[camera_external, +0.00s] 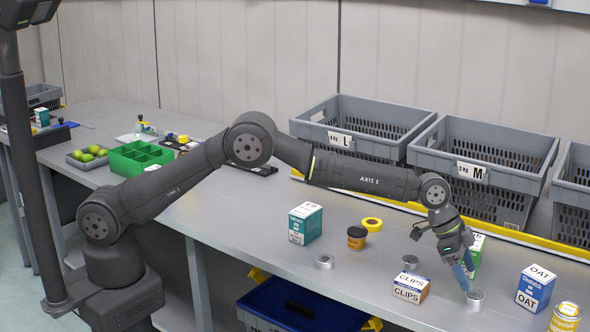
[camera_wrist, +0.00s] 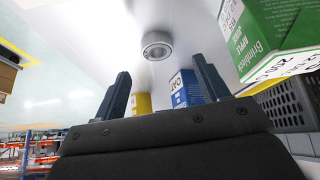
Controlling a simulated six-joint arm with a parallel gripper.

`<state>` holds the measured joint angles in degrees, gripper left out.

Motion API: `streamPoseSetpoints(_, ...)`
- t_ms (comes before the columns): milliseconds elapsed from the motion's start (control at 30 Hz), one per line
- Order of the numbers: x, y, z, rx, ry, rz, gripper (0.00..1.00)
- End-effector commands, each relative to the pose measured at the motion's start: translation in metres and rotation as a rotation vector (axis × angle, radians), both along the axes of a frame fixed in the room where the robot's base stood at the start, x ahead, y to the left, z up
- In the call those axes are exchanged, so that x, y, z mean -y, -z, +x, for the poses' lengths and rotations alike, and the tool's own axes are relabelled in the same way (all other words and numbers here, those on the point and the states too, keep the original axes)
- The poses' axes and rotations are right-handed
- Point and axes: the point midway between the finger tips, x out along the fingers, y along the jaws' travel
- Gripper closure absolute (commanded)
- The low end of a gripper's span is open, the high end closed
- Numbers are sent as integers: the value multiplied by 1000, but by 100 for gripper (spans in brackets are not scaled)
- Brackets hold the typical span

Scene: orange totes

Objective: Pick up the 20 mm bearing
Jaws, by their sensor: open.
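Several silver ring-shaped parts lie on the grey bench; no size marking is readable on them. One bearing-like ring (camera_external: 475,297) is at the front right, right below my gripper (camera_external: 466,282). In the wrist view a round metal ring with a dark centre (camera_wrist: 157,46) lies beyond and between my two fingertips (camera_wrist: 160,72), apart from them. My gripper is open and empty, tilted downward. Another ring (camera_external: 325,261) lies left, in front of the teal-white box, and one more (camera_external: 410,262) lies behind the CLIPS box.
A CLIPS box (camera_external: 410,288), a green-white box (camera_external: 475,250), a blue OAT box (camera_external: 535,288) and a yellow can (camera_external: 565,317) stand near my gripper. A dark jar (camera_external: 356,238) and yellow tape roll (camera_external: 372,224) are farther left. Grey crates (camera_external: 490,160) line the back.

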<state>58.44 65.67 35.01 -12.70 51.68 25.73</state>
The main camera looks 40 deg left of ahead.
Motion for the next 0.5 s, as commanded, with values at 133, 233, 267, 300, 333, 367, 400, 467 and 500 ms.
streamPoseSetpoints(133, 7, 18, -1, -1, 0, 3, 32)
streamPoseSetpoints(233, 14, 32, -1, -1, 0, 2, 32)
streamPoseSetpoints(267, 15, 34, 0, -1, 0, 2, 32)
streamPoseSetpoints(300, 18, 38, 0, -1, 0, 2, 32)
streamPoseSetpoints(333, 19, 40, 0, -1, 0, 2, 32)
streamPoseSetpoints(367, 20, 41, 1, -1, 0, 1, 32)
streamPoseSetpoints(400, 21, 44, 1, 0, 0, 1, 32)
streamPoseSetpoints(467, 22, 45, 1, 0, 0, 1, 32)
streamPoseSetpoints(500, 23, 46, 1, 0, 0, 1, 32)
